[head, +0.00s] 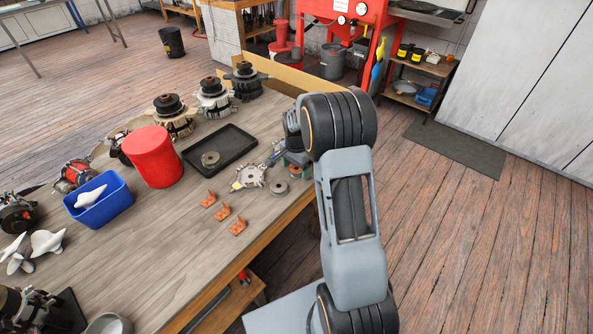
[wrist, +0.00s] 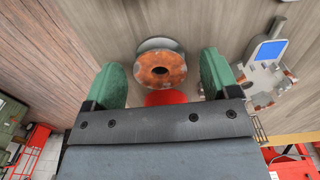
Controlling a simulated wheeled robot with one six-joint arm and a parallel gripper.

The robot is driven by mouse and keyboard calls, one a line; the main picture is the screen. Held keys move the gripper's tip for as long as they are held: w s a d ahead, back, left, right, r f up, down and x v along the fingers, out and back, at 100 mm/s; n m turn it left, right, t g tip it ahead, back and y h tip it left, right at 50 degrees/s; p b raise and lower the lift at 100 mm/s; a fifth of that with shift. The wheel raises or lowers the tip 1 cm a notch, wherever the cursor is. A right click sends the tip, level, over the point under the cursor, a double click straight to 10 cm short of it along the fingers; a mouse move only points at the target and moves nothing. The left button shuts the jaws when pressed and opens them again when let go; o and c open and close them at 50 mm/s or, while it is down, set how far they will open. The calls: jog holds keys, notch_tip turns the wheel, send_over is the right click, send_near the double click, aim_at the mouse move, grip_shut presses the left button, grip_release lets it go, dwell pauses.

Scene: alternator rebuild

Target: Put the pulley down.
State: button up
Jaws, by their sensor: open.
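The pulley is a round part with a rusty, copper-coloured face and a dark centre hole; it shows in the wrist view (wrist: 160,70) between my green fingertips. My gripper (wrist: 163,78) is open, with a finger on either side of the pulley and a visible gap at each side. A red surface (wrist: 165,98) shows just below the pulley, partly hidden by the gripper body. In the head view my gripper is at the right edge of the wooden workbench (head: 150,235), low over it.
A grey ring (head: 279,187) and a toothed metal plate (head: 250,177) lie close by. A black tray (head: 221,150) holds a round part. Orange pieces (head: 222,212), a red canister (head: 153,156) and a blue bin (head: 98,201) stand farther left.

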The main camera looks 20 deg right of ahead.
jog(key=shift+f, duration=0.3)
jog(key=c, duration=1.2)
jog(key=shift+o, duration=0.2)
jog(key=shift+r, duration=0.15)
